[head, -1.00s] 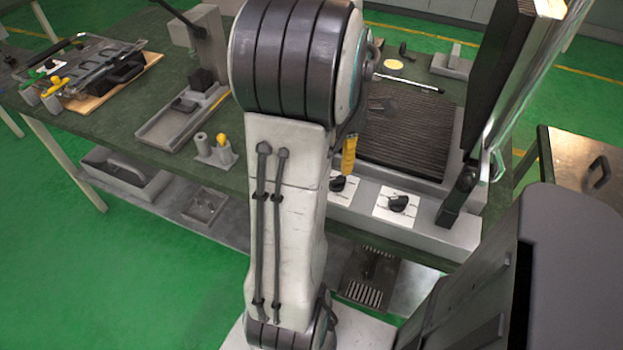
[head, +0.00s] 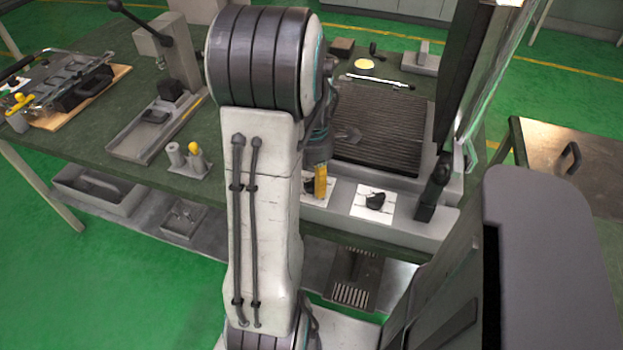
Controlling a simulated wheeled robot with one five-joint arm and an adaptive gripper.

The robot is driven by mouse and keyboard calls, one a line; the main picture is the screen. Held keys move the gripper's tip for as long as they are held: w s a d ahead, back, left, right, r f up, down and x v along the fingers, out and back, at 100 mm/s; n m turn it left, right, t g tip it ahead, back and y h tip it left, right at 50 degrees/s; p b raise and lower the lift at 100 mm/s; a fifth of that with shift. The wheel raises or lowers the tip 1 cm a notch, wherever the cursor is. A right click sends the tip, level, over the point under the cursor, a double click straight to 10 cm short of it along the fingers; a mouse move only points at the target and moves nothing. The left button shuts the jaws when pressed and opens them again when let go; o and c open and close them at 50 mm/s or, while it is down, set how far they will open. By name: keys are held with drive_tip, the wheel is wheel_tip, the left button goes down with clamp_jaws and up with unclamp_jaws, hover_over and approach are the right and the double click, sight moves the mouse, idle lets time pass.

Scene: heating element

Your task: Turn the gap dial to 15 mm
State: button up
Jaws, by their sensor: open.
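Two black dials on white label plates sit on the front of the grey heating unit in the head view. The right dial (head: 375,201) is in clear view. The left dial (head: 308,187) is partly hidden by my arm and gripper. The label print is too small to read, so I cannot tell which one is the gap dial or its setting. My gripper (head: 320,184) is mostly hidden behind my arm; a yellow finger part shows right in front of the left dial. It is open. Whether it touches the dial cannot be told.
A dark ribbed plate (head: 385,130) lies behind the dials. A raised dark panel (head: 458,75) and its black bracket (head: 432,190) stand to the right. A small grey holder with a yellow-topped piece (head: 194,155) stands left of my arm. A side table (head: 560,150) is at right.

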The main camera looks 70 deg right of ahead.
drive_tip(key=shift+o, duration=0.4)
clamp_jaws()
